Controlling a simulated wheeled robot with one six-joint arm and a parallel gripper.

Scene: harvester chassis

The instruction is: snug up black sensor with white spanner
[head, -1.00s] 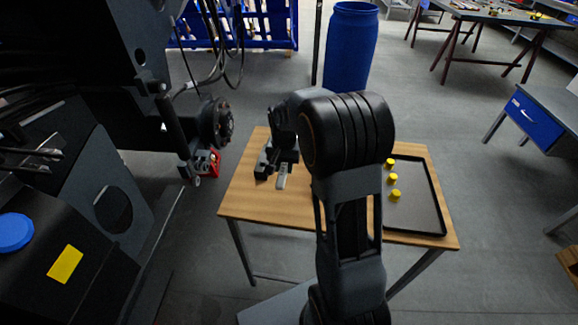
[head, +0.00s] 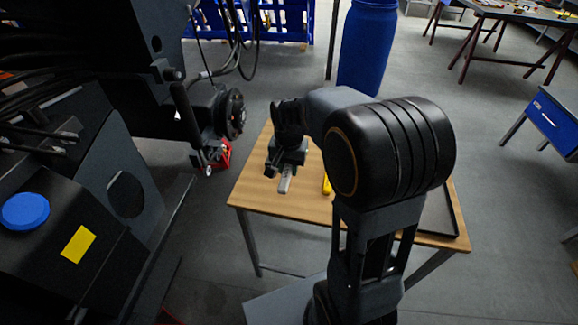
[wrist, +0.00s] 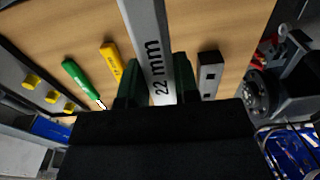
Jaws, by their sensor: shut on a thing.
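The white spanner (wrist: 152,45), a pale flat bar marked "22 mm", is held between the dark green fingers of my gripper (wrist: 155,85) in the wrist view. Its far end runs out of the top of that picture. In the head view my gripper (head: 285,158) is over the left part of the wooden table, with a pale strip (head: 286,182), probably the spanner, below it. Whether the spanner touches the table is unclear. I cannot pick out the black sensor for certain. The dark harvester chassis (head: 95,200) stands left of the table, with a round dark flange (head: 234,113).
On the table (head: 285,205) lie a yellow-handled tool (wrist: 111,58), a green-handled tool (wrist: 76,77) and a grey bar with dark squares (wrist: 208,75). A black tray (head: 447,212) is at the right, partly behind my arm. A blue barrel (head: 366,48) stands behind.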

